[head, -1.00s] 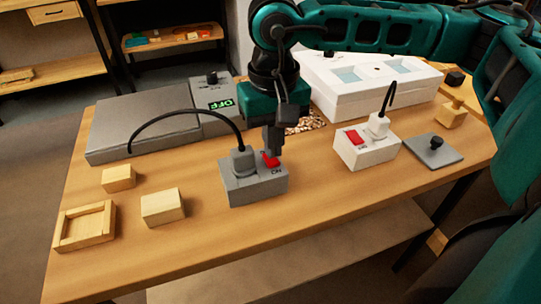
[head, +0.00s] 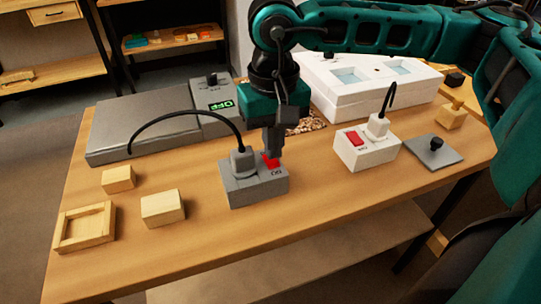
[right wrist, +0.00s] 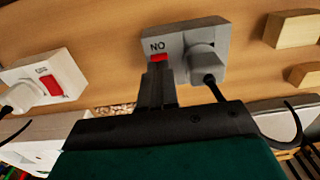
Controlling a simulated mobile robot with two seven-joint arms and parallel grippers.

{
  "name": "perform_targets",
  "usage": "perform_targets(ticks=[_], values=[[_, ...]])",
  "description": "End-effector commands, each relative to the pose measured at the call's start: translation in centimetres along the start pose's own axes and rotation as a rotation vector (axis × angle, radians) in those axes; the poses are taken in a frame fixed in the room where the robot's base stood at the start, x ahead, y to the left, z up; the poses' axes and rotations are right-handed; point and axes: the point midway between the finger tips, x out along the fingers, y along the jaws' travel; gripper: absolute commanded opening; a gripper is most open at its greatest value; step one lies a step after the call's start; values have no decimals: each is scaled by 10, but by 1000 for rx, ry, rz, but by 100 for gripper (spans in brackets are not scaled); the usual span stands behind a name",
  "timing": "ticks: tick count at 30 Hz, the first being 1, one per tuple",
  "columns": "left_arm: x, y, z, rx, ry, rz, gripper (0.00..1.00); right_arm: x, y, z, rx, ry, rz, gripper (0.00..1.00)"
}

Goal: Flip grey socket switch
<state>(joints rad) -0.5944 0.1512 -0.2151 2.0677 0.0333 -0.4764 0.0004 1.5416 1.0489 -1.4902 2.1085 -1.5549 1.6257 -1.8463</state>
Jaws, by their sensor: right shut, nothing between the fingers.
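The grey socket (head: 255,188) stands on the bench with a grey plug in it and a red switch (head: 271,161) on its top, beside lettering. My right gripper (head: 272,155) points down at the switch with its fingers shut and empty. Its fingertips are at the switch and hide part of it; I cannot tell if they touch. In the right wrist view the fingers (right wrist: 158,78) end at the red switch (right wrist: 159,58) of the grey socket (right wrist: 190,40). The display (head: 221,105) of the grey device reads OFF. My left gripper is not in view.
A white socket (head: 367,150) with its own red switch and plug stands to the right. The grey device (head: 150,125) and a white box (head: 365,95) are behind. Wooden blocks (head: 162,207) and a wooden tray (head: 108,233) lie left. A black cable arches over the bench.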

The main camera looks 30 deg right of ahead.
Motion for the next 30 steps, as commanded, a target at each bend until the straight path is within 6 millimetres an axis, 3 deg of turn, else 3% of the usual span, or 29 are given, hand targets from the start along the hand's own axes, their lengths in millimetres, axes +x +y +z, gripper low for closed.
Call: perform_targets(ticks=[30], values=[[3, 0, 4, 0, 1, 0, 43, 6, 0, 0, 0, 0, 0, 0]])
